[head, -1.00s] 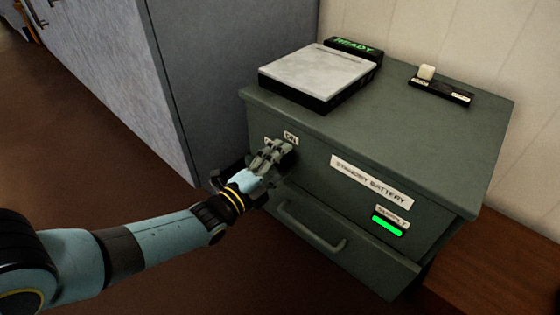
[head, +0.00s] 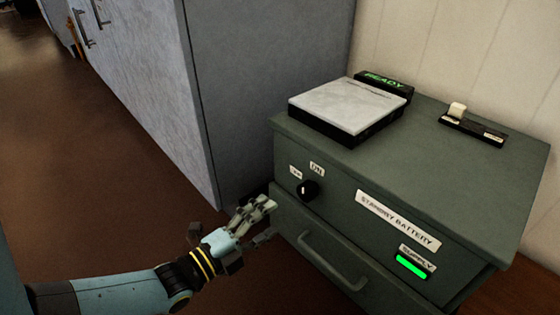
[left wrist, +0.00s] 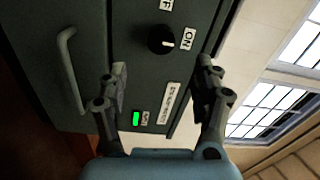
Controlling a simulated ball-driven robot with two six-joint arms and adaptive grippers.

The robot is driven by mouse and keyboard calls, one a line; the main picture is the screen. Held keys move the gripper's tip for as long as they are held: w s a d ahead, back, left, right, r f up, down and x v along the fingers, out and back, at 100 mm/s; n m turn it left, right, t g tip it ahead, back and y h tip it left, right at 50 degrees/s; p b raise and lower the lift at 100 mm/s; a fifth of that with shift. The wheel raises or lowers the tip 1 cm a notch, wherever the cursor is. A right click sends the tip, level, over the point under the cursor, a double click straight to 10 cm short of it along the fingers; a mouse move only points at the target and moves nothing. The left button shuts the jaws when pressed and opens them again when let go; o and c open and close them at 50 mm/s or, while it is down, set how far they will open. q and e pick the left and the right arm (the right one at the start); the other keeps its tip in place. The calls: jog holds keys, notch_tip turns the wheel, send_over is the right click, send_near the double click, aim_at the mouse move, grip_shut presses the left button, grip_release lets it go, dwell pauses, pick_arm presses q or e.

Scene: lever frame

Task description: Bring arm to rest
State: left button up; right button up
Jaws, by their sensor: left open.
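My left gripper (head: 262,222) is open and empty, to the left of the green cabinet's front in the head view. In the left wrist view its two fingers (left wrist: 162,85) stand apart with nothing between them. A black rotary knob (head: 307,190) with a white mark sits on the cabinet front below the OFF and ON labels. The knob also shows in the left wrist view (left wrist: 161,40), its mark towards ON. The gripper is apart from the knob. My right gripper is in no view.
The green cabinet (head: 420,160) carries a drawer handle (head: 330,262), a lit green supply lamp (head: 411,266), a flat pad with a READY display (head: 385,82), and a small switch block (head: 472,128) on top. A grey cupboard (head: 270,90) stands behind. Brown floor (head: 110,200) is clear at left.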

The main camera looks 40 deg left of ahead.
pick_arm(q)
jog(key=shift+s, duration=0.25)
dwell(0.4)
